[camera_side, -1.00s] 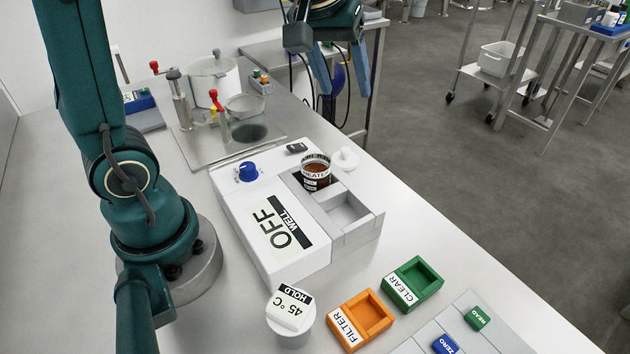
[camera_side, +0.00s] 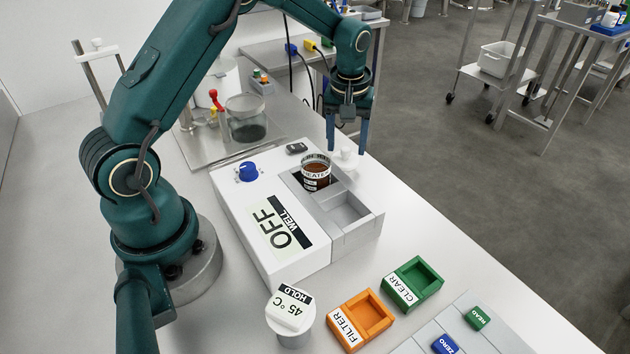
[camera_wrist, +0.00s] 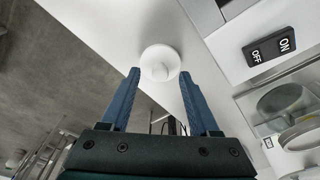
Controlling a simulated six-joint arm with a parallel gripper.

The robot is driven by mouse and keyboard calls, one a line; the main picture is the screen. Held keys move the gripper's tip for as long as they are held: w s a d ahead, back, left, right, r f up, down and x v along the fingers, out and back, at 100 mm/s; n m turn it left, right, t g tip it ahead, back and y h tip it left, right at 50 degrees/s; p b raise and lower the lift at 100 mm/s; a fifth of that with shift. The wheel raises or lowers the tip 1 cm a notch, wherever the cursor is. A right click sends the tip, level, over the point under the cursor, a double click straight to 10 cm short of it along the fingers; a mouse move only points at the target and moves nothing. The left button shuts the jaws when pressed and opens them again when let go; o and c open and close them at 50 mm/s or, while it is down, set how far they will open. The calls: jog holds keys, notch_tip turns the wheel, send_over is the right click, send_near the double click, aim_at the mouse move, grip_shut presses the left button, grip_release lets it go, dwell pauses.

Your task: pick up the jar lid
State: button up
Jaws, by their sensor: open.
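The jar lid (camera_side: 346,159) is a small white disc with a knob on top. It lies on the white bench just behind the box that holds the brown jar (camera_side: 316,172). In the wrist view the lid (camera_wrist: 160,63) shows whole, just beyond and between the fingertips. My gripper (camera_side: 347,150) points down over the lid, its blue fingers apart on either side of it. In the wrist view the gripper (camera_wrist: 160,78) is open with nothing between its fingers. I cannot tell the exact height of the fingertips above the bench.
The white box (camera_side: 268,255) marked OFF and WELL stands left of the lid, with an empty compartment (camera_side: 345,212) beside the jar. A black ON/OFF switch (camera_wrist: 270,50) is close by. The bench edge lies just right of the lid. A glass beaker (camera_side: 246,118) stands behind.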

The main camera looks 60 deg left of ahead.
jog(key=shift+f, duration=0.4)
grip_shut()
jog(key=shift+r, duration=0.1)
